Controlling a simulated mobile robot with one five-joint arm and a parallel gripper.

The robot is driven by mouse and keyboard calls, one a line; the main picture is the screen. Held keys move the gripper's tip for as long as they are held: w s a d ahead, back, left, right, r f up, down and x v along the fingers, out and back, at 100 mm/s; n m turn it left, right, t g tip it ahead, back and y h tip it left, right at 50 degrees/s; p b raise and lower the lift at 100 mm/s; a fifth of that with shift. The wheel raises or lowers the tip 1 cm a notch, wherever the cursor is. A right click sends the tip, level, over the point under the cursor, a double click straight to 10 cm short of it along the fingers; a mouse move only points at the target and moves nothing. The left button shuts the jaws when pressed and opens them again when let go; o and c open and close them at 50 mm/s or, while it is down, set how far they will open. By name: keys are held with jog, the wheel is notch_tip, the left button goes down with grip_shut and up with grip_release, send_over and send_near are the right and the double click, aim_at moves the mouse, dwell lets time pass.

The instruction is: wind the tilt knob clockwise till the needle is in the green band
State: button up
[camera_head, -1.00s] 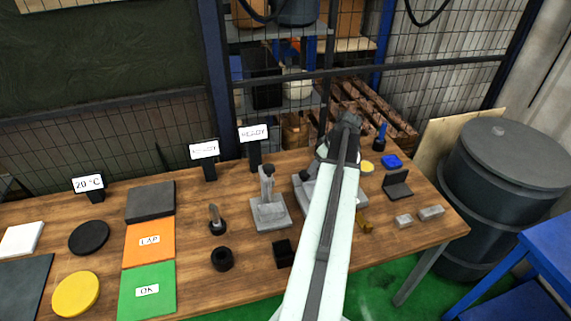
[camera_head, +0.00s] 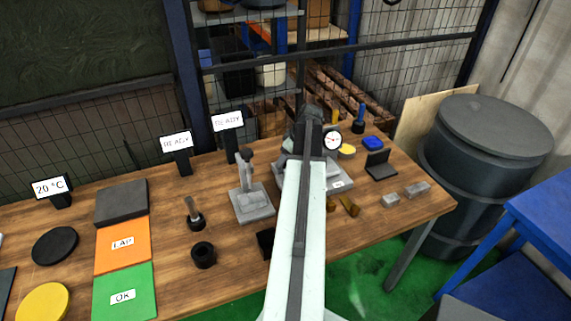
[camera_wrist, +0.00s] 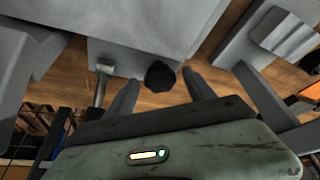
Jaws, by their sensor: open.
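A dark, rough-edged knob (camera_wrist: 159,75), seemingly the tilt knob, sticks out from a grey block (camera_wrist: 150,28) in the wrist view. My gripper (camera_wrist: 162,82) is open, with one finger on each side of the knob. A gap shows at both sides, clearer on the right. In the head view my arm hides the knob and the fingertips. The round white dial (camera_head: 333,140) stands just right of my wrist, above a grey fixture (camera_head: 338,180). A dark needle and a little red show on its face. I cannot make out the green band or the needle's exact place.
A grey stand (camera_head: 252,203) with a dark-topped post is left of my arm. A black ring (camera_head: 203,254) and small upright tool (camera_head: 194,214) stand farther left. Brass pieces (camera_head: 349,206), grey blocks (camera_head: 391,200) and a dark angled holder (camera_head: 378,165) lie to the right.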

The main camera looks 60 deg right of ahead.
jog(key=shift+r, duration=0.1)
grip_shut()
jog(key=shift+a+m+h, duration=0.2)
jog(key=shift+m+h, duration=0.1)
jog(key=shift+m, duration=0.4)
jog(key=c, duration=1.4)
grip_release()
jog(key=m+h, duration=0.1)
jog(key=m, duration=0.2)
jog(key=shift+o, duration=0.2)
jog(key=o, duration=1.4)
jog(key=shift+c, duration=0.2)
jog(key=p+v, duration=0.7)
jog(key=shift+a+r, duration=0.15)
jog(key=shift+r, duration=0.25)
